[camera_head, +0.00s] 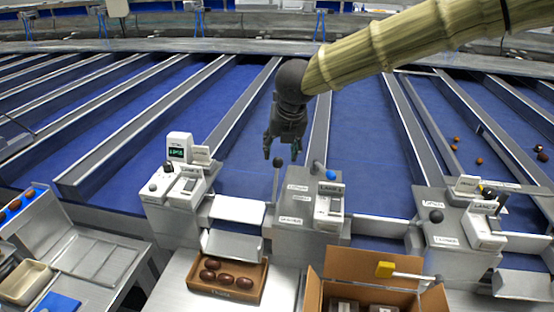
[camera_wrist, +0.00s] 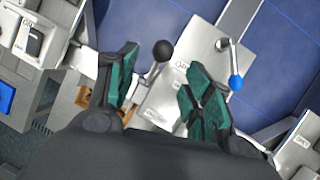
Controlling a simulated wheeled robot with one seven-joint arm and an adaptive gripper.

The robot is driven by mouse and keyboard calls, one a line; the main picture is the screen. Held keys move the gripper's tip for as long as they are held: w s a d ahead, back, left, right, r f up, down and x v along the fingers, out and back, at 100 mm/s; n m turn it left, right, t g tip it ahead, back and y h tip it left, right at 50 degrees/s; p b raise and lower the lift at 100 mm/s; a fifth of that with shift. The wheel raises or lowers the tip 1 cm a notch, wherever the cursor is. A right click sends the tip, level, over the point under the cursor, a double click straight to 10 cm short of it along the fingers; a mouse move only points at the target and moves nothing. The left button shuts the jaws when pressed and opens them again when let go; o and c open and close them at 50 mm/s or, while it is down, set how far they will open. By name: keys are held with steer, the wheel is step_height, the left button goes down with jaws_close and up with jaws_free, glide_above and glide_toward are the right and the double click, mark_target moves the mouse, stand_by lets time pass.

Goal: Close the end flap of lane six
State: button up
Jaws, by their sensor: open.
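My gripper (camera_head: 281,153) points down above the middle console (camera_head: 295,228), its fingers apart. A lever with a black ball knob (camera_head: 277,163) stands on that console's left side, just below the fingertips. In the wrist view the black knob (camera_wrist: 162,50) appears between the open teal fingers (camera_wrist: 160,72), and no contact shows. A blue-knobbed lever (camera_head: 331,174) stands to the right; its knob also shows in the wrist view (camera_wrist: 236,83). Left of the console, a pale metal plate (camera_head: 238,209) lies at the lane's end, above a sloping chute (camera_head: 232,245). The lane labels are too small to read surely.
A cardboard tray (camera_head: 257,291) with several brown dates sits below the chute. Similar consoles stand left (camera_head: 177,210) and right (camera_head: 452,235). The blue lane behind my gripper looks empty.

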mark_target(279, 160)
steer(key=x, duration=0.3)
steer(key=w+p+x, duration=0.1)
steer(key=x, duration=0.3)
steer(key=shift+w+d+r, duration=0.1)
steer(key=shift+s+f, duration=0.2)
steer(key=shift+f, duration=0.2)
steer(key=shift+w+f, duration=0.4)
steer(key=shift+f, duration=0.1)
steer(key=shift+s+r, duration=0.1)
steer(key=shift+s, duration=0.15)
steer(key=c, duration=0.4)
jaws_close()
